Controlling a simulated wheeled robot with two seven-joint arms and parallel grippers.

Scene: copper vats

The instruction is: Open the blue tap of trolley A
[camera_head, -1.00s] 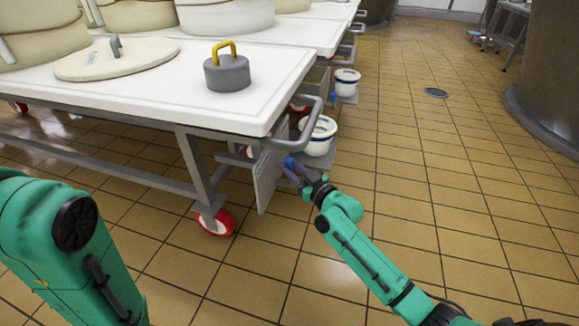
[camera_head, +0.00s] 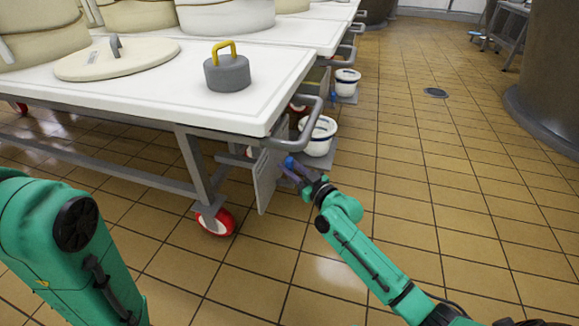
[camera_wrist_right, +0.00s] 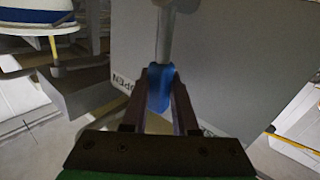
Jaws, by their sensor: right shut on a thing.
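The blue tap (camera_head: 290,163) is on the side of the nearest white-topped trolley (camera_head: 262,114), beside a grey panel under its corner. In the right wrist view the blue tap handle (camera_wrist_right: 160,88) hangs below a grey stem, in front of the grey panel (camera_wrist_right: 235,65) with partly hidden lettering that seems to read "OPEN". My right gripper (camera_wrist_right: 157,95) has its two dark fingers on either side of the blue handle and is shut on it. In the head view my right gripper (camera_head: 300,172) is small and partly hidden by its own wrist. My left arm shows at the left; its gripper is out of view.
A white bucket with a blue band (camera_head: 320,135) stands on a low shelf behind the tap. A grey weight with a yellow handle (camera_head: 227,72) and a round lid (camera_head: 116,60) lie on the trolley top.

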